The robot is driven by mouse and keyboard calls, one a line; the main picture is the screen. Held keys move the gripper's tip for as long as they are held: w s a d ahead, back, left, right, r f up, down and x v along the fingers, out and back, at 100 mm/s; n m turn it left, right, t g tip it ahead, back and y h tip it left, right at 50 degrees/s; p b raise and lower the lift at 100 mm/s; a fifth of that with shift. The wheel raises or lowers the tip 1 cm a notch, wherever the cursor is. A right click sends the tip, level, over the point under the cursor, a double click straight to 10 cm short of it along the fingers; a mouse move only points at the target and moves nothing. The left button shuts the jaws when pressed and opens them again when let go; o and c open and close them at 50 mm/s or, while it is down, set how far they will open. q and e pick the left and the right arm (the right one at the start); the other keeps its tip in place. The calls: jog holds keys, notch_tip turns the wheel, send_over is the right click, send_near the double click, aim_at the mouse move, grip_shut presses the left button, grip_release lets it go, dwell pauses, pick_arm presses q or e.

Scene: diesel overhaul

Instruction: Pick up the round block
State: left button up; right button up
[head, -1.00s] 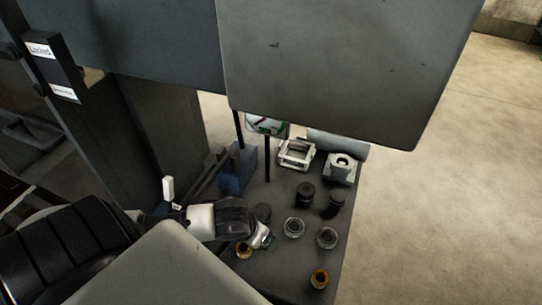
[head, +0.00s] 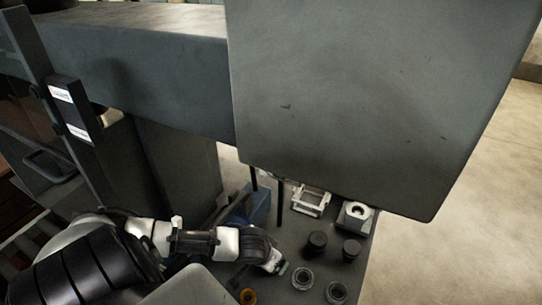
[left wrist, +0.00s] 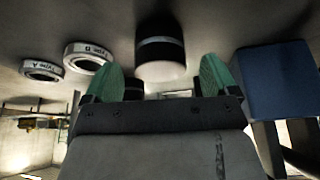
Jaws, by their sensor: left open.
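Two dark round blocks (head: 316,243) stand on the dark table in the head view, the second (head: 350,250) just to the right. I cannot tell which one the task means. My left gripper (head: 282,268) is low over the table, to the left of both, near the rings. In the left wrist view a dark round block (left wrist: 161,50) with a pale band lies ahead, lined up with the gap between the green fingertips (left wrist: 158,78). The gripper is open, with nothing visibly held. My right gripper is not in view.
Pale rings (head: 302,278), marked Type A and Type B in the wrist view (left wrist: 88,56), lie near the gripper. A grey panel (head: 370,100) hangs above.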

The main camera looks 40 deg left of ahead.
pick_arm(q)
jog(key=shift+x, duration=1.4)
jog(key=c, duration=1)
jog(key=shift+r, duration=0.1)
jog(key=shift+a+r, duration=0.1)
